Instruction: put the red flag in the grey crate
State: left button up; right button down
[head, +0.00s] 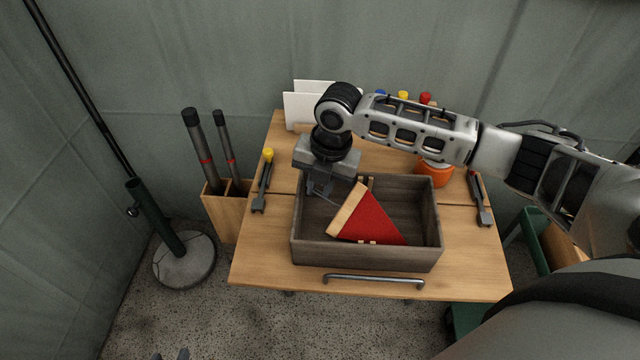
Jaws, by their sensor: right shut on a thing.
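The red flag (372,222) is a red triangle with a pale wooden strip along its left edge. It is tilted within the walls of the grey crate (367,256), an open box on the wooden table. My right gripper (322,192) points down over the crate's left part and is shut on the flag at its left side. The exact grip is partly hidden, and I cannot tell whether the flag touches the crate floor. Two dark tips of my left gripper (171,355) show apart at the bottom edge, with nothing between them.
The wooden table (262,262) has a metal handle (373,280) in front. A yellow-tipped tool (262,180) lies left of the crate, another tool (480,200) right. An orange pot (435,175) and white cards (305,108) stand behind. A wooden holder (228,205) with dark tubes stands left.

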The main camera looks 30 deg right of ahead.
jog(key=shift+f, duration=0.2)
jog(key=c, duration=1.6)
grip_release()
jog(key=r, duration=0.4)
jog(key=d+r, duration=0.1)
jog(key=r, duration=0.3)
jog(key=s+r, duration=0.1)
jog(key=r, duration=0.3)
jog(key=shift+s+d+r, duration=0.1)
jog(key=shift+d+r, duration=0.15)
jog(key=shift+r, duration=0.05)
